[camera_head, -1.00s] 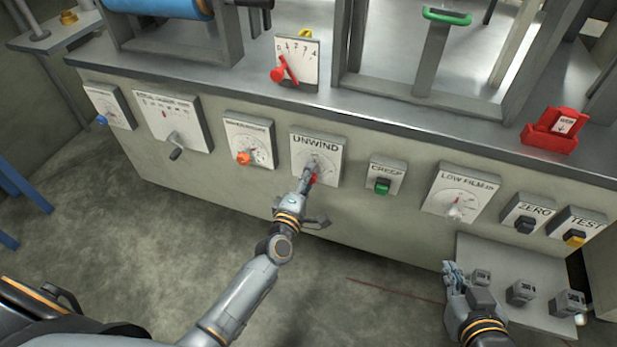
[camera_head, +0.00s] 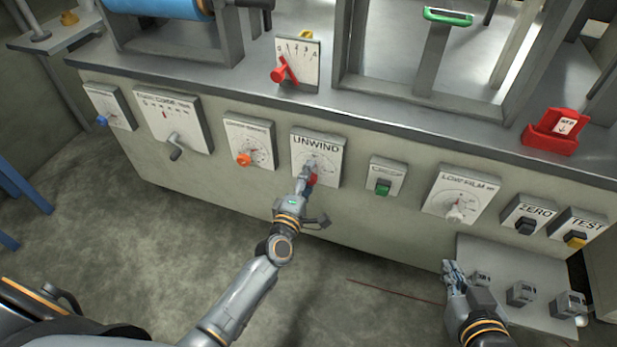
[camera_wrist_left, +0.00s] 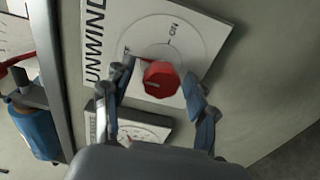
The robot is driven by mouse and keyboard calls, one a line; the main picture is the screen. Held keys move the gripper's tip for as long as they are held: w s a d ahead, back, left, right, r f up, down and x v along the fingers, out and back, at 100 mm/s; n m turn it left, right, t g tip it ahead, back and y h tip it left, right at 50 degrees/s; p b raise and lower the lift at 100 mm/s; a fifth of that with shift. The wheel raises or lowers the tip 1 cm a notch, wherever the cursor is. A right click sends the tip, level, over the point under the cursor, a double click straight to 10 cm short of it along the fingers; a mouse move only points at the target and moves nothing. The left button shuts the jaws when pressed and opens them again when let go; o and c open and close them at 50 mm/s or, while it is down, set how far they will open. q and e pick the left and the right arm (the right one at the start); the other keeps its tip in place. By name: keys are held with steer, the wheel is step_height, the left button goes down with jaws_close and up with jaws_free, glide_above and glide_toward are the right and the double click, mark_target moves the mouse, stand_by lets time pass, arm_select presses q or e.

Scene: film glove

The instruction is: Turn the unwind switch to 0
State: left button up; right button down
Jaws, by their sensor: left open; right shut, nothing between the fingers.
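The unwind switch is a red knob (camera_wrist_left: 162,78) on a white plate (camera_head: 329,143) lettered UNWIND. In the left wrist view the plate's dial carries the mark ON and another mark partly covered by a finger. A short red pointer line shows at the knob's edge, near the covered mark. My left gripper (camera_wrist_left: 160,95) is open, with one blue-padded finger on each side of the knob; I cannot tell whether either touches it. In the head view it hides part of the knob. My right gripper (camera_head: 450,270) is shut and empty, low at the right.
An orange knob plate (camera_head: 262,137) is left of UNWIND, and a green switch (camera_head: 383,187) is right of it. A white knob (camera_head: 456,211) and the ZERO (camera_head: 525,225) and TEST (camera_head: 575,238) switches are further right. A red holder (camera_head: 548,139) stands on the counter.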

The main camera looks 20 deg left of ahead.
arm_select(q)
steer(key=s, duration=1.2)
steer(key=shift+a, duration=0.25)
